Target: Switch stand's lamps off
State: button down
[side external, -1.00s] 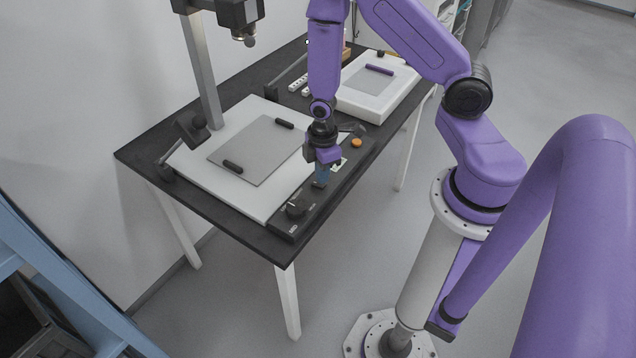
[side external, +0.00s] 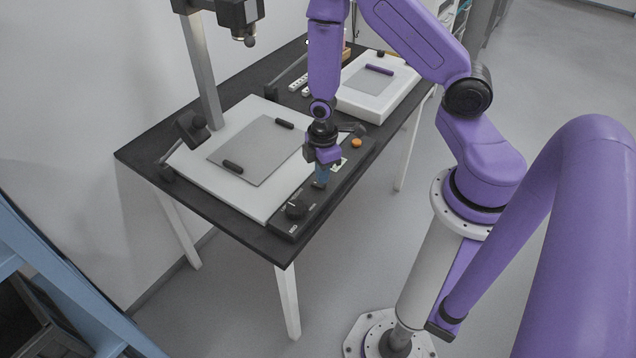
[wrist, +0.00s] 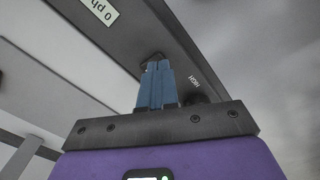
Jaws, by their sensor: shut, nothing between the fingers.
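The stand (side external: 205,75) has a white baseboard with a grey plate, a tall column and a camera head at the top. A lamp head (side external: 192,127) is at the board's left side. A black control panel (side external: 330,190) runs along the board's front edge, with a round knob (side external: 296,208) and an orange button (side external: 357,143). My gripper (side external: 321,182) is shut and empty, with blue fingertips down at the panel between knob and button. In the wrist view the fingertips (wrist: 155,85) are at a small dark part on the panel near the word "HIGH"; contact cannot be told.
A white box (side external: 372,95) with a grey top and a purple bar stands farther back on the black table (side external: 240,232). A white power strip (side external: 298,84) lies behind the board. The floor in front is clear.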

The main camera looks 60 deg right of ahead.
aim_at(322, 185)
jog(key=shift+f, duration=0.9)
dwell(1.1)
jog(key=shift+r, duration=3.5)
jog(key=shift+a+r, duration=0.1)
jog(key=s+a+r, duration=0.7)
jog(key=a+r, duration=0.1)
jog(key=r, duration=0.3)
jog(key=s+r, duration=0.8)
jog(key=s, duration=0.3)
jog(key=shift+d+n, duration=0.2)
jog(key=shift+n, duration=0.1)
